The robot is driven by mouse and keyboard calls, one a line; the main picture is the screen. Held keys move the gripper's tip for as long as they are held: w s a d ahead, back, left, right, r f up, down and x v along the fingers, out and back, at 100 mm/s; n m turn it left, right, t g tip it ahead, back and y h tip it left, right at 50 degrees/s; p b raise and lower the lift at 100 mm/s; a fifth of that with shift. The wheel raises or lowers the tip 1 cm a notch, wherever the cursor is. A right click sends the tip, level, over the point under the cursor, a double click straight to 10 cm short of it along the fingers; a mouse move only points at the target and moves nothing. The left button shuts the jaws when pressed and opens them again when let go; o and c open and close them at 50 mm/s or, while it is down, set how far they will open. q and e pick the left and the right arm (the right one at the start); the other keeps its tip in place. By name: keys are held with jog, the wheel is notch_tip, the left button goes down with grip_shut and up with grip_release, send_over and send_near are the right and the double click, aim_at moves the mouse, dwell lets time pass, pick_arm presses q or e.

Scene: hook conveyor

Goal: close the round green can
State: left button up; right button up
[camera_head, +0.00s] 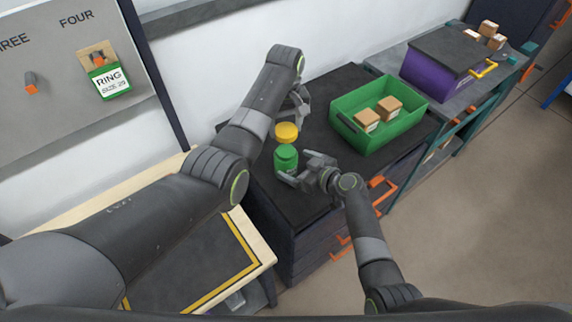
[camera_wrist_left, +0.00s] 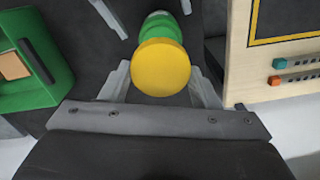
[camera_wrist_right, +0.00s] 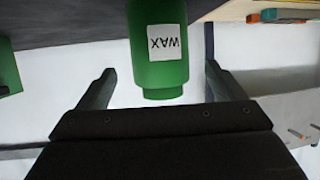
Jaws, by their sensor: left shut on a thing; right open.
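The round green can (camera_head: 286,160) stands upright on the dark cabinet top. In the right wrist view the can (camera_wrist_right: 160,45) has a white WAX label, upside down, and a narrower neck. A round yellow lid (camera_head: 287,132) shows just above the can in the head view; the left wrist view shows the lid (camera_wrist_left: 161,68) between the fingers, with the green can beyond it. My left gripper (camera_head: 294,122) is shut on the lid. My right gripper (camera_head: 291,172) is open, its fingers on either side of the can. Whether lid and can touch is unclear.
A green bin (camera_head: 345,128) with wooden blocks stands right of the can. A purple bin (camera_head: 425,78) sits farther right on a shelf. A wooden-edged bench (camera_head: 262,250) with a yellow-lined mat is at lower left.

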jog(key=shift+x, duration=2.45)
jog(key=c, duration=1.4)
pick_arm(q)
send_over(286, 149)
jog(key=shift+s+f, duration=0.1)
jog(key=shift+f, duration=2.4)
pick_arm(e)
jog(key=shift+c, duration=0.3)
pick_arm(q)
jog(key=shift+f, duration=0.1)
jog(key=shift+f, duration=0.75)
jog(key=shift+f, duration=0.6)
pick_arm(e)
grip_shut()
pick_arm(q)
jog(key=m, duration=0.6)
jog(key=shift+m, duration=0.3)
